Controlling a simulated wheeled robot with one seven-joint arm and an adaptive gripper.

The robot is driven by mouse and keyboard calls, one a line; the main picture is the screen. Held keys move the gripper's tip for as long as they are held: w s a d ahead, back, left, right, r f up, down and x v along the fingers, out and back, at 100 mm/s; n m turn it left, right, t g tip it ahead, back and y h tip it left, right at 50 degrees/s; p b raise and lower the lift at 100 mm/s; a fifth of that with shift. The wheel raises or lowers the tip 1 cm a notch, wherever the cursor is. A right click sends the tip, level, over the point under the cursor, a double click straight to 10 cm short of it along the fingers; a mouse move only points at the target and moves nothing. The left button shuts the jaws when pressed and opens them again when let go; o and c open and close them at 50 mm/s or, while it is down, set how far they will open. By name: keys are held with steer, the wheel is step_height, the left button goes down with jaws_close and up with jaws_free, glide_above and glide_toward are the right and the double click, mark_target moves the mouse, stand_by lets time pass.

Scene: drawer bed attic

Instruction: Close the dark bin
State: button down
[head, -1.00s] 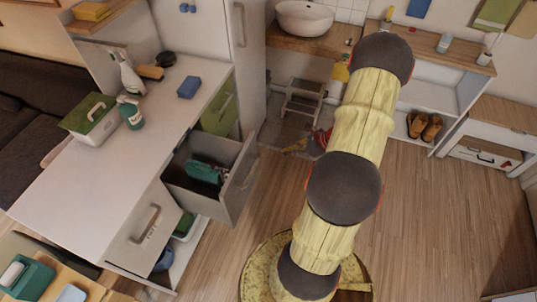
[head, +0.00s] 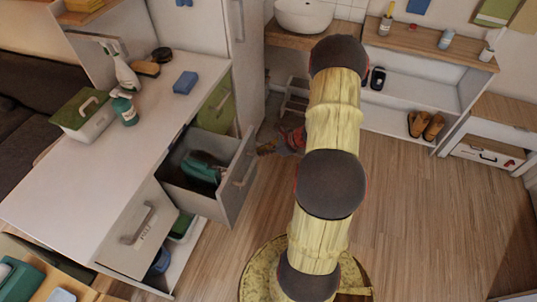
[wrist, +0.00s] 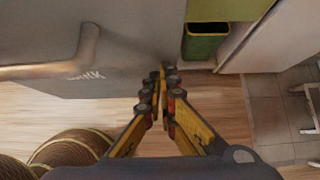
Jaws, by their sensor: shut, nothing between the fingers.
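The open pull-out bin (head: 238,182) stands out from the white counter unit in the head view, with a pale grey front, a bar handle and a dark inside holding a teal item (head: 201,168). I take it as the dark bin. My gripper (wrist: 161,74) is shut and empty, just right of the handle and by the front's right part. I cannot tell whether it touches. The head view does not show my gripper.
A closed front (head: 140,235) with a handle is nearer. A step stool (head: 293,95) stands at the back. The wood floor (head: 420,220) on the right is clear.

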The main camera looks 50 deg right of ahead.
steer(key=shift+w, duration=0.1)
stand_by(0.3)
steer(key=w+a, duration=0.5)
steer(key=w, duration=0.7)
steer(key=w+a, duration=0.5)
steer(key=w, duration=0.7)
steer(key=shift+b, duration=0.45)
steer(key=shift+w+r, duration=0.1)
steer(key=shift+w, duration=0.05)
steer(key=s+d+f+p+v, duration=0.1)
steer(key=s+f+p+v, duration=0.1)
steer(key=v, duration=1)
steer(key=shift+s+r+p, duration=0.2)
steer(key=shift+s+p, duration=0.1)
steer(key=shift+p, duration=0.45)
